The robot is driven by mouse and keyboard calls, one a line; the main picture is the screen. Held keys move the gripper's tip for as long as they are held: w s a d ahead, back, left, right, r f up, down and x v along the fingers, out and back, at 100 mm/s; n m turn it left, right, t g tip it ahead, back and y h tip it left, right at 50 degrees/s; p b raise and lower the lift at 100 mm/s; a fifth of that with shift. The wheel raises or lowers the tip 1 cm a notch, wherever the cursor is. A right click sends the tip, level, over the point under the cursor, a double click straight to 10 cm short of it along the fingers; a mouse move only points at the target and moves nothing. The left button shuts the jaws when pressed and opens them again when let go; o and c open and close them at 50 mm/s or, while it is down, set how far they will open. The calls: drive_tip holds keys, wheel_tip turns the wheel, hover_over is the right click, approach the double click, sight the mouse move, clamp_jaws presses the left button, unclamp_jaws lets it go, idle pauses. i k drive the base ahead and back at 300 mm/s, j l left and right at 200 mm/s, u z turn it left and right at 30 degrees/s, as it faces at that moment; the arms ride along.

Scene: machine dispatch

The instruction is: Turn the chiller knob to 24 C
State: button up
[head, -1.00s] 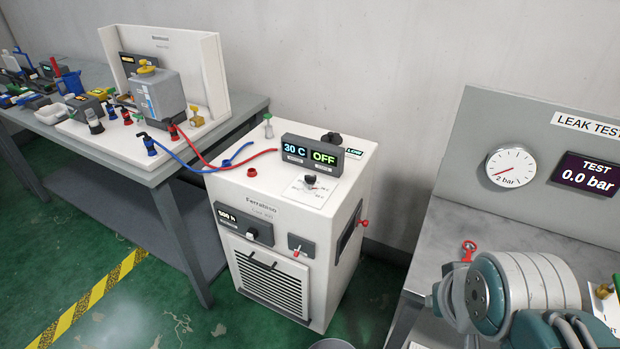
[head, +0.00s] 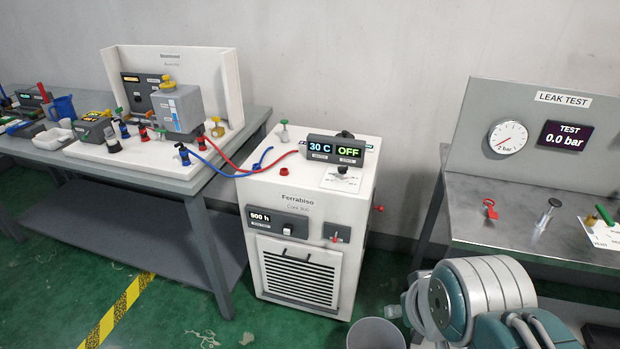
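The chiller (head: 268,226) is a white cabinet labelled Ferrabiso, standing on the floor between two benches. Its top display (head: 336,149) reads 30 C and OFF. A dark knob (head: 342,170) sits on a white scale plate (head: 345,181) on the chiller's top, just in front of the display; the scale marks are too small to read. Another dark knob-like part (head: 345,134) shows partly behind the display. My arm is at the lower right, apart from the chiller; my gripper is not in view.
A left bench (head: 258,116) carries a white panel, a grey tank and several tools. Red and blue hoses (head: 226,161) run from it to the chiller. A leak test bench (head: 462,208) is at the right. A grey bin (head: 375,336) stands before the chiller.

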sight(342, 169)
drive_tip(key=j+z, duration=0.3)
drive_tip(key=j, duration=1.5)
drive_tip(key=i+j+z, duration=0.2)
drive_tip(key=i+j, duration=0.45)
drive_tip(key=i, duration=0.7)
